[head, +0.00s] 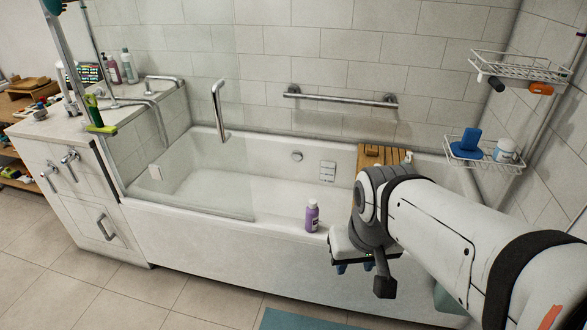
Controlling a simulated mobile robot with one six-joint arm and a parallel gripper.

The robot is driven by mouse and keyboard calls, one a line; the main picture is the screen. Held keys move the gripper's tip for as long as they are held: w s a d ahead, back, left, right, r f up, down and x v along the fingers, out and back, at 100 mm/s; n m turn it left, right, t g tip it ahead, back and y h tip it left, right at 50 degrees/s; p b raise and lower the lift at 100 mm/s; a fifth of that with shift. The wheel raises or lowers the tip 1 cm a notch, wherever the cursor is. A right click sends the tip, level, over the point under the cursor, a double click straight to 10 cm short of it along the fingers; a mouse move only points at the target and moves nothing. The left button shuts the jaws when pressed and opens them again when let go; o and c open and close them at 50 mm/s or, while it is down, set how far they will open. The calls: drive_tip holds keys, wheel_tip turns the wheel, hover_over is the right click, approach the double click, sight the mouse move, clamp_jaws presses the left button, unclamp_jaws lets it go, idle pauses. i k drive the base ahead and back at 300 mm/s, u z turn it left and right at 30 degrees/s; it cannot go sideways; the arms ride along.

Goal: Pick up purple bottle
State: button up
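A purple bottle (312,218) with a white cap stands upright on the front rim of the bathtub (230,240). My gripper (355,268) is just right of the bottle and points downward in front of the tub's outer side. My arm hides part of the tub's right end.
A glass screen (190,180) stands along the tub's left part. A wooden board (383,155) lies across the tub behind my arm. Wire shelves (525,68) with small items hang at right. More bottles (113,70) stand on the left counter. The rim left of the purple bottle is clear.

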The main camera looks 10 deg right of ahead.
sight(312, 210)
drive_tip(key=i, duration=0.95)
